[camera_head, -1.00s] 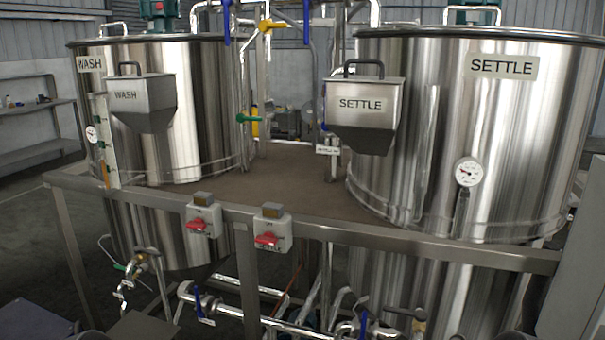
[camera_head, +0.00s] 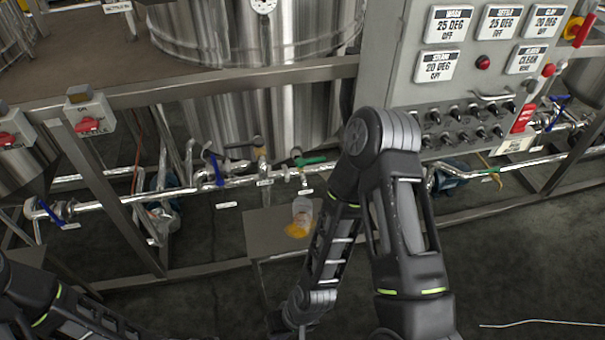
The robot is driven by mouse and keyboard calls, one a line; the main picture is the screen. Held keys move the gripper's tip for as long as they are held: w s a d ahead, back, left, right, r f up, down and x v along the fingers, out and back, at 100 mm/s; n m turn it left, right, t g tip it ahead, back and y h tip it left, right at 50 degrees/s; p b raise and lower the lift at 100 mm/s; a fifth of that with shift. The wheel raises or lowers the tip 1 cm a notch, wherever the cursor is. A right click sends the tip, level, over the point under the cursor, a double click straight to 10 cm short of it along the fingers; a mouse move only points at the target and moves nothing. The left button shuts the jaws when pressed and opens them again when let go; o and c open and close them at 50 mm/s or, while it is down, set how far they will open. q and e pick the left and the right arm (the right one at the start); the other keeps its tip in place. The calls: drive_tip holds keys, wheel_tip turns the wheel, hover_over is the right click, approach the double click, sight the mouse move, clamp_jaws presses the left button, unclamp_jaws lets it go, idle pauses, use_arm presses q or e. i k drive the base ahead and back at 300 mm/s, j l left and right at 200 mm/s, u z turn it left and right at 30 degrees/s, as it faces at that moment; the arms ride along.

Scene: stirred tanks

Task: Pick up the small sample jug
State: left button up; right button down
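A small pale, see-through jug (camera_head: 302,208) with orange at its near end is on a small grey stand (camera_head: 262,232) below the pipework. It is too small to tell whether it is upright or lying down. My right arm bends at its elbow above and to the right of the jug, and its forearm comes down just right of it. The fingers of my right gripper do not show at the bottom edge. My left arm shows at the lower left, and its gripper is out of view.
A steel tank (camera_head: 250,40) stands behind a metal frame rail (camera_head: 240,80). Pipes with blue-handled (camera_head: 217,170) and green-handled (camera_head: 311,161) valves run behind the stand. A grey control panel (camera_head: 455,100) is at the upper right. Dark floor (camera_head: 520,240) is open at the right.

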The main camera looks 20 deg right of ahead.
sight(301, 207)
drive_tip(key=z, duration=1.15)
drive_tip(key=j+z, duration=0.15)
drive_tip(key=z, duration=0.35)
drive_tip(key=i+j+z, duration=0.1)
drive_tip(key=z, duration=0.4)
drive_tip(key=j+z, duration=0.3)
drive_tip(key=z, duration=0.2)
drive_tip(key=j+z, duration=0.15)
drive_tip(key=z, duration=0.3)
drive_tip(key=k+j+z, duration=0.15)
drive_tip(key=j, duration=0.3)
drive_tip(key=k+j+z, duration=0.35)
drive_tip(key=k+j, duration=0.2)
drive_tip(key=j, duration=0.25)
